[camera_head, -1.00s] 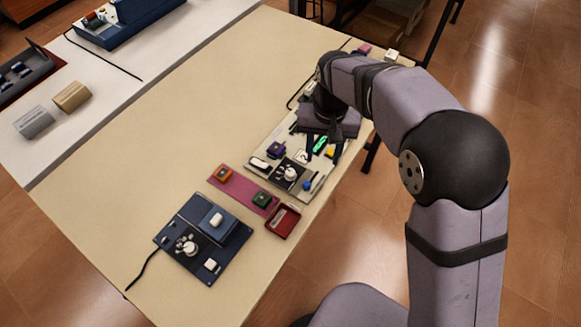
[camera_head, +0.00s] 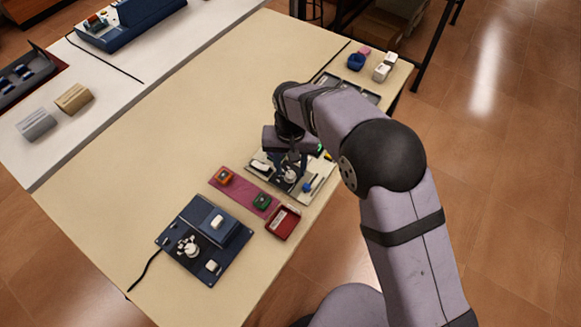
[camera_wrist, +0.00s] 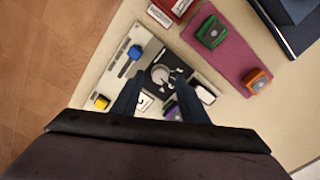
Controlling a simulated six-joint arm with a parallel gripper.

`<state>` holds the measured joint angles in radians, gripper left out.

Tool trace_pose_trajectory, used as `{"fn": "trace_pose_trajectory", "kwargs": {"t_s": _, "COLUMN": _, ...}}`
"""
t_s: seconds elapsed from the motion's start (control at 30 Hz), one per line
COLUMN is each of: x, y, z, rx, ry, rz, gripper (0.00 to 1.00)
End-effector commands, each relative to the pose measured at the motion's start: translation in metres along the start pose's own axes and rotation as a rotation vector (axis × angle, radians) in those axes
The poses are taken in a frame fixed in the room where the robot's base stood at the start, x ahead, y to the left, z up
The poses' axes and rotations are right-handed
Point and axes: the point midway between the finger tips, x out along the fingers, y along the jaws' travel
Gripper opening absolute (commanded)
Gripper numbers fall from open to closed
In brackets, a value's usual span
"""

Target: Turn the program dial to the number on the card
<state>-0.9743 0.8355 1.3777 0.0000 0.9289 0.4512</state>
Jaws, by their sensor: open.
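The white program dial (camera_head: 290,175) sits on a black plate on the cream panel. In the wrist view the dial (camera_wrist: 161,73) shows just beyond and between my fingertips. My gripper (camera_head: 291,160) points down over the panel, its jaws open with nothing between them; the fingers also show in the wrist view (camera_wrist: 159,84). I cannot tell the height gap to the dial. A white card (camera_wrist: 145,102) with a dark mark lies partly hidden by a finger; its number is not readable.
The panel also carries a blue knob (camera_wrist: 135,51), a yellow piece (camera_wrist: 101,102) and a purple piece. A maroon strip (camera_head: 240,191) holds orange and green blocks, beside a red tray (camera_head: 283,222). A navy board (camera_head: 204,240) has another white dial.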

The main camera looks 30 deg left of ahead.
Motion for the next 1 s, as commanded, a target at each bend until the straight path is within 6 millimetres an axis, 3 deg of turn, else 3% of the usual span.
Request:
{"fn": "trace_pose_trajectory", "kwargs": {"t_s": 0.2, "x": 0.016, "y": 0.0, "z": 0.0, "rx": 0.0, "ry": -0.001, "rz": 0.001, "gripper": 0.4}}
{"fn": "trace_pose_trajectory", "kwargs": {"t_s": 0.5, "x": 0.019, "y": 0.0, "z": 0.0, "rx": 0.0, "ry": 0.0, "rz": 0.0, "gripper": 0.4}}
{"fn": "trace_pose_trajectory", "kwargs": {"t_s": 0.53, "x": 0.019, "y": 0.0, "z": 0.0, "rx": 0.0, "ry": 0.0, "rz": 0.0, "gripper": 0.38}}
{"fn": "trace_pose_trajectory", "kwargs": {"t_s": 0.7, "x": 0.018, "y": 0.0, "z": 0.0, "rx": 0.0, "ry": 0.0, "rz": 0.0, "gripper": 0.0}}
{"fn": "trace_pose_trajectory", "kwargs": {"t_s": 1.0, "x": 0.018, "y": 0.0, "z": 0.0, "rx": -0.026, "ry": 0.0, "rz": 0.0, "gripper": 0.0}}
